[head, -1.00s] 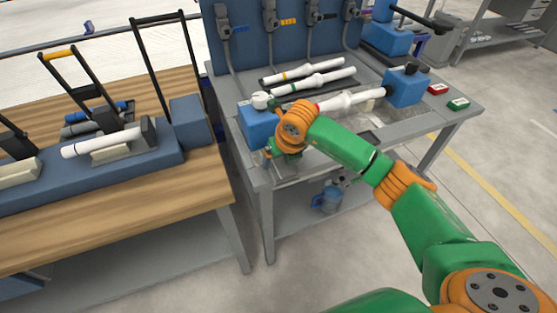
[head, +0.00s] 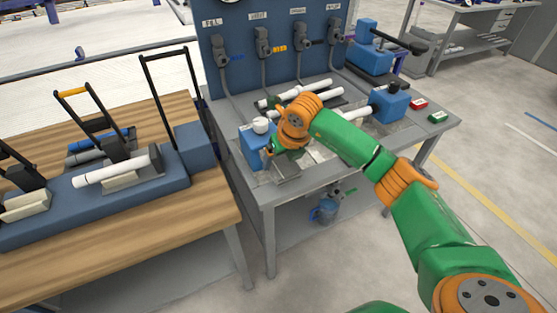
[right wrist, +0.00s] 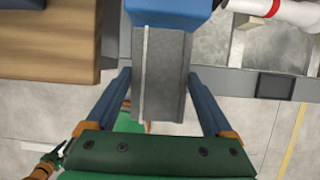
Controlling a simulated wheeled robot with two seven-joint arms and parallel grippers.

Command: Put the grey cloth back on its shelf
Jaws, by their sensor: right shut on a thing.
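The grey cloth (right wrist: 162,85) looks like a flat, stiff folded piece with a pale strip along one side. In the right wrist view it lies between the two dark blue fingers of my right gripper (right wrist: 161,76), which is shut on it. In the head view the cloth (head: 287,173) is at the front left of the grey workbench (head: 268,189), just below my right gripper (head: 272,158). Whether it touches the bench cannot be told. Below the bench top is a lower grey shelf (head: 297,225).
A blue block (head: 256,149) stands beside the gripper, another blue block (head: 391,104) stands farther right. White pipes (head: 304,88) lie behind my arm. A wooden table (head: 150,235) with a blue stand is at left. A blue jug (head: 325,212) occupies the lower shelf.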

